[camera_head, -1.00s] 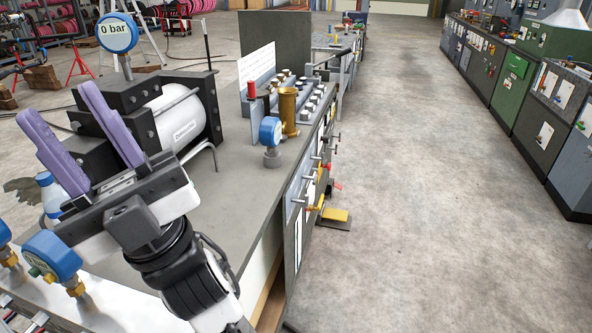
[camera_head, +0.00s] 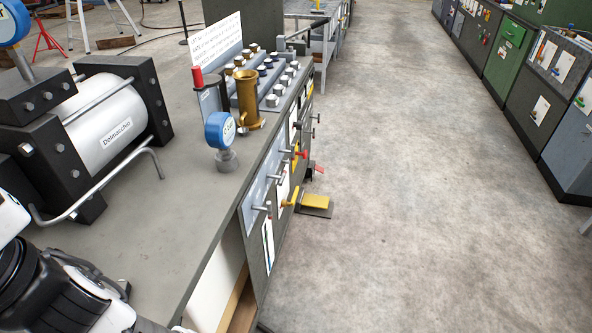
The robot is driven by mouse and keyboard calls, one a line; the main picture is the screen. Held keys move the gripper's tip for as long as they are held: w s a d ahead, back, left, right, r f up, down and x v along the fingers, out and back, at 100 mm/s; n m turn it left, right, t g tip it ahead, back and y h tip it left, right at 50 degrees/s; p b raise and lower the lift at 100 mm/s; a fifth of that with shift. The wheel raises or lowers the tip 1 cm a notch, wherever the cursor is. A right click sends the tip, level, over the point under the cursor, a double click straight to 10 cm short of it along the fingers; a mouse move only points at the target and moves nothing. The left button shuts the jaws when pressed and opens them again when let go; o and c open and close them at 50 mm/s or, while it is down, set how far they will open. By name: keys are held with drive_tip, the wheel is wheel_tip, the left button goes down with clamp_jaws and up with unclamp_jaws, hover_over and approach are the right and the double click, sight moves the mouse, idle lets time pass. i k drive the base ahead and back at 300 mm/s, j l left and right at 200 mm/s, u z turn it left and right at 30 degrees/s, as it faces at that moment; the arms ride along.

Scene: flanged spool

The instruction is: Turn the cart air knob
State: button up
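The cart (camera_head: 150,245) fills the left half, with a grey top and a front panel facing right. Its panel carries several small grey handles (camera_head: 262,208), a red handle (camera_head: 300,154) and a yellow lever (camera_head: 290,198). I cannot tell which of these is the air knob; no label is legible there. My arm shows at the lower left, over the cart top and apart from the panel. My gripper's fingers are outside the picture, so their state is hidden.
On the cart stand a white cylinder (camera_head: 110,122) in black brackets, a blue gauge (camera_head: 220,130), a brass cylinder (camera_head: 247,95) and a rack of knobs (camera_head: 275,80). A yellow pedal (camera_head: 315,202) sits beside the cart. The aisle floor is clear; cabinets (camera_head: 543,105) line the right.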

sight(298, 125)
drive_tip(key=i+l, duration=0.15)
drive_tip(key=l, duration=0.25)
drive_tip(key=i+l, duration=0.1)
drive_tip(key=l, duration=0.35)
drive_tip(key=i+l, duration=0.15)
drive_tip(key=l, duration=0.25)
drive_tip(key=i+l, duration=0.1)
drive_tip(key=i, duration=1)
drive_tip(key=i+j, duration=0.4)
drive_tip(key=j, duration=0.25)
drive_tip(key=l+z, duration=0.05)
